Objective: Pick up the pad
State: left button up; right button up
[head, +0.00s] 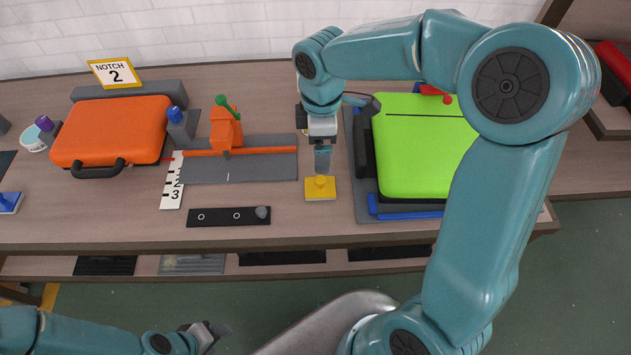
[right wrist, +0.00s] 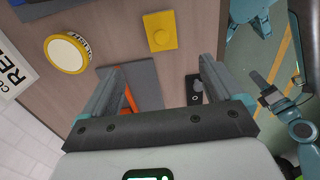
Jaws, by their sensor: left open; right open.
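The yellow pad (head: 320,193), a flat square with a round knob on top, lies on the table near its front edge, between the grey plate and the green case. It also shows in the right wrist view (right wrist: 160,31), just beyond the fingertips. My right gripper (head: 322,168) points down, right over or just behind the pad's knob in the head view. Its jaws are open and empty in the right wrist view (right wrist: 163,68), and the pad is not between them. My left gripper (head: 215,332) is open, low in front of the table, far from the pad.
A green case (head: 425,155) stands right of the pad. A grey plate (head: 240,172) with an orange bar and an orange block (head: 226,130) lies left. A dark strip (head: 228,216) lies at the front left. An orange case (head: 112,130) is farther left. A yellow roll (right wrist: 67,53) shows in the wrist view.

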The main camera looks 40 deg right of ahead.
aim_at(320, 179)
jog(key=f, duration=0.8)
jog(key=shift+s+d+f, duration=0.1)
jog(key=shift+d+f, duration=0.05)
jog(key=shift+d, duration=0.05)
jog(key=shift+s+a+f, duration=0.1)
jog(key=shift+a+f, duration=0.1)
jog(key=shift+f, duration=3.05)
jog(key=c, duration=1.2)
